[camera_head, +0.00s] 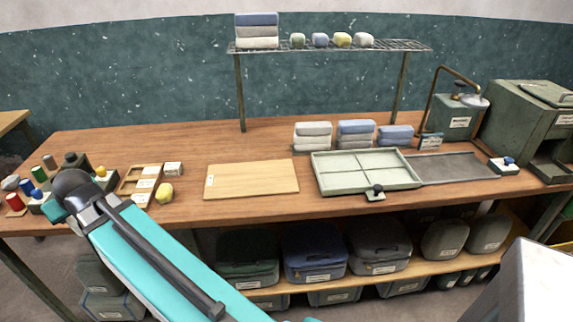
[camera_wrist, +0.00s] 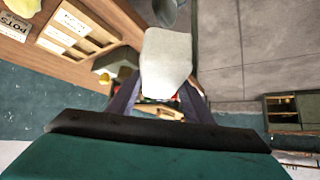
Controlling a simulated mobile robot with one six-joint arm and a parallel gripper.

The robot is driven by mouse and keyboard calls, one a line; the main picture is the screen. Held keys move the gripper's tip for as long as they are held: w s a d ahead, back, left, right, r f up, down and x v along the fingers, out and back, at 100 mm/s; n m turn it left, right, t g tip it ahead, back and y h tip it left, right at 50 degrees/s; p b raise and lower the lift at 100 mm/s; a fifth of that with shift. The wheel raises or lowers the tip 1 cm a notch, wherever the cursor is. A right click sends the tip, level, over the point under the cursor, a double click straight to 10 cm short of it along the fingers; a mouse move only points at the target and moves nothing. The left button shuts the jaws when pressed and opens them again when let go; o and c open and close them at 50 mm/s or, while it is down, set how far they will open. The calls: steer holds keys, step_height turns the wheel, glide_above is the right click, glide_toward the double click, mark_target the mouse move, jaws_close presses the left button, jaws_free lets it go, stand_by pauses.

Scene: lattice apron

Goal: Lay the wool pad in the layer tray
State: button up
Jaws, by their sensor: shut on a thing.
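My gripper (camera_wrist: 160,90) is shut on a pale grey-white, soft-looking block (camera_wrist: 167,55), which I take to be the wool pad. The pad sticks out beyond the fingers in the wrist view. In the head view, my wrist covers the held pad, over the left end of the bench. A pale green shallow tray (camera_head: 317,178) with four compartments stands on the bench right of centre, and its compartments look empty. I take it to be the layer tray. A black knob (camera_head: 375,190) is at its front edge. My gripper is well to the left of it.
A wooden board (camera_head: 252,180) lies left of the tray. Folded stacks (camera_head: 355,133) stand behind it and a dark flat plate (camera_head: 455,167) adjoins its right side. A slotted wooden box (camera_head: 133,184), a yellow lump (camera_head: 165,193) and colored spools (camera_head: 38,174) are near my wrist. A wire shelf (camera_head: 340,47) stands above.

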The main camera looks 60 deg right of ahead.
steer(key=shift+a, duration=0.15)
